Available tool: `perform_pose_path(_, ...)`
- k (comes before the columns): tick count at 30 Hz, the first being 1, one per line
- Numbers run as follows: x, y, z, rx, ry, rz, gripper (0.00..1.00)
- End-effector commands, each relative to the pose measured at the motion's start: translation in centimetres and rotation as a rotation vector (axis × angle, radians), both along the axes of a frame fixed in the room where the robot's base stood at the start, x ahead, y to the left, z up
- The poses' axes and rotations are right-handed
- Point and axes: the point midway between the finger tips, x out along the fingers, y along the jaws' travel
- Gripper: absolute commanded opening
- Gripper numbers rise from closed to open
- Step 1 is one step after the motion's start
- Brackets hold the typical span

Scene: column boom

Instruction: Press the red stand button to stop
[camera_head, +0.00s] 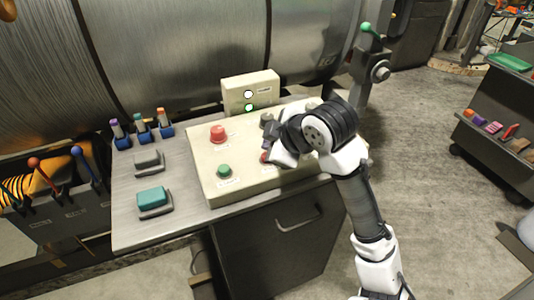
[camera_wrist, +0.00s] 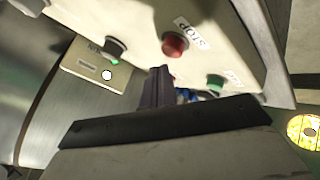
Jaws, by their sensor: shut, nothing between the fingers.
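A red mushroom button (camera_head: 218,133) stands at the back left of the cream control box. A smaller red spot (camera_head: 264,157) shows beside my gripper (camera_head: 272,150), partly hidden by it. In the wrist view a red button (camera_wrist: 175,45) sits next to a STOP label (camera_wrist: 192,33). I cannot tell which red spot of the head view this is. My closed fingers (camera_wrist: 160,72) show below and left of that button in the picture, with nothing held. They look apart from it, but contact is hard to judge.
A green button (camera_head: 224,170) is at the box's front left; a green button (camera_wrist: 215,83) also shows in the wrist view. A lamp box (camera_head: 236,93) with a lit green lamp stands behind. A steel drum (camera_head: 180,45) lies behind.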

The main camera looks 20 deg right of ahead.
Motion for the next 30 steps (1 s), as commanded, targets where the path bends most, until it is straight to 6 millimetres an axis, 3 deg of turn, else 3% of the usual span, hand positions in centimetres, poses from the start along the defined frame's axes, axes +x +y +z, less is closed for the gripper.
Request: perform_pose_path(30,-0.01,-0.01,-0.87,0.0,0.0,0.0,0.0)
